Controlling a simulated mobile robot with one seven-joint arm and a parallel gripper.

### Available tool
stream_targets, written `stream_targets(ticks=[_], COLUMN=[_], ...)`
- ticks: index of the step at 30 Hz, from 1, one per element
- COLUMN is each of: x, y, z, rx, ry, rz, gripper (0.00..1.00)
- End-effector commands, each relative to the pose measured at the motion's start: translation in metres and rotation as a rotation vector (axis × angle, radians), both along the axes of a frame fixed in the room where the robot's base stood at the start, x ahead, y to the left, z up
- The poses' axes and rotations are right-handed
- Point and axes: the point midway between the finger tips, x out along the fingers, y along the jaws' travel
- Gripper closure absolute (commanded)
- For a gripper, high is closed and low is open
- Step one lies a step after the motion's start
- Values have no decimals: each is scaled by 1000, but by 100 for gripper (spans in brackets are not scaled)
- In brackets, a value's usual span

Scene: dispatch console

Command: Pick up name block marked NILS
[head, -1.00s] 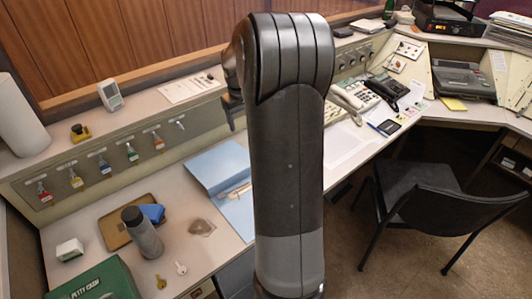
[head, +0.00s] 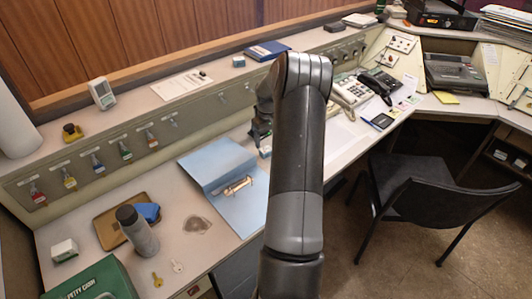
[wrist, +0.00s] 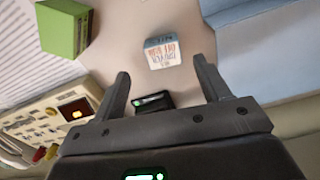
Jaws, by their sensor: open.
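My gripper (head: 258,136) is low over the desk, just right of the open blue folder, partly hidden by my arm. In the wrist view my gripper (wrist: 160,70) is open, with nothing between its fingers. A small block (wrist: 163,52), white with a blue edge, lies just beyond the fingertips, roughly between them. Its lettering is upside down and too blurred to read as NILS. A small pale block also shows beside the gripper in the head view (head: 265,152). Another small blue block (head: 239,61) stands on the upper shelf.
The blue folder (head: 215,165) lies left of the gripper. A green block (wrist: 63,28) and a small dark device (wrist: 152,101) show in the wrist view. Phones (head: 350,90) stand farther right. A black chair (head: 435,195) stands in front of the desk.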

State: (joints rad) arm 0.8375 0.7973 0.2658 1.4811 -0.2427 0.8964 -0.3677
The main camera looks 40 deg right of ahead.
Motion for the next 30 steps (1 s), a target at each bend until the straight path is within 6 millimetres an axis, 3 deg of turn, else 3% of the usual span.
stream_targets(ticks=[5,13,20,30], x=[0,2,2,2], y=[1,4,4,4], z=[-13,-51,-56,-56], rx=[0,1,-1,-1], ry=[0,1,-2,-2], rz=[1,0,0,0], gripper=[31,31,31,56])
